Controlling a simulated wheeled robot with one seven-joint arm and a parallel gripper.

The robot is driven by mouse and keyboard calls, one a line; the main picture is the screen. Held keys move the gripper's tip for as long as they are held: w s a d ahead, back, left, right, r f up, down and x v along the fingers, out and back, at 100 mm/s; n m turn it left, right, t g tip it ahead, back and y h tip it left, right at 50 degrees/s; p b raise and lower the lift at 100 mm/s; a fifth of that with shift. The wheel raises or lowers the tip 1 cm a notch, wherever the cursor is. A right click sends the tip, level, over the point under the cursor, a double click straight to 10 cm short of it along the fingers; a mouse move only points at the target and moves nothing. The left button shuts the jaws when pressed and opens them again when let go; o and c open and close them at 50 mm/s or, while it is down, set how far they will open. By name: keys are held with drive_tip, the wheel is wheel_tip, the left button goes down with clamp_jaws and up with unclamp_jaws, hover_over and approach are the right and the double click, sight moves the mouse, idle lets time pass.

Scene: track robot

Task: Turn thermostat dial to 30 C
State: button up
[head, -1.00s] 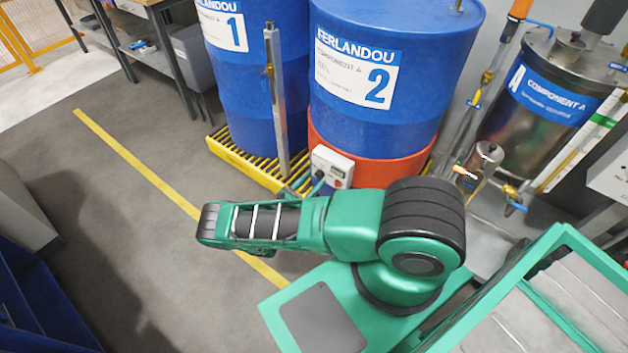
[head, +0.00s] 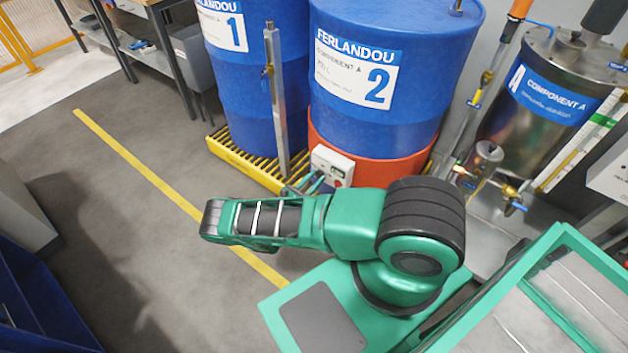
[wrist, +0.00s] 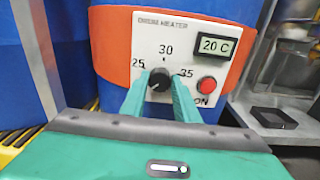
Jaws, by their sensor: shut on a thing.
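The heater control panel (wrist: 190,50) is a white plate with a black thermostat dial (wrist: 159,82), marks 25, 30 and 35, a display (wrist: 215,45) reading 20 C and a red button (wrist: 207,86). My gripper (wrist: 160,78) has its two green fingers on either side of the dial and is shut on it. The fingers partly cover the dial, and I cannot tell which mark it points to. In the head view the panel is a small white box (head: 332,163) on the orange heater band (head: 375,170), with my gripper (head: 308,183) just before it.
A grey upright post (head: 277,100) and a yellow grating (head: 235,160) are close by. A steel tank (head: 535,85) stands at right. The left floor is clear.

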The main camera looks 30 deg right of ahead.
drive_tip(key=m, duration=0.6)
drive_tip(key=shift+m, duration=0.4)
drive_tip(key=m, duration=0.7)
drive_tip(key=shift+s+f, duration=0.1)
drive_tip(key=shift+f, duration=0.05)
drive_tip(key=m, duration=0.3)
drive_tip(key=shift+f+m, duration=0.1)
drive_tip(key=shift+m, duration=0.3)
drive_tip(key=m, duration=0.3)
drive_tip(key=shift+f+m, duration=0.1)
drive_tip(key=shift+m, duration=0.2)
drive_tip(key=shift+o, duration=0.2)
drive_tip(key=m, duration=0.6)
drive_tip(key=shift+s+f, duration=0.1)
drive_tip(key=shift+f, duration=0.1)
drive_tip(key=shift+c, duration=0.2)
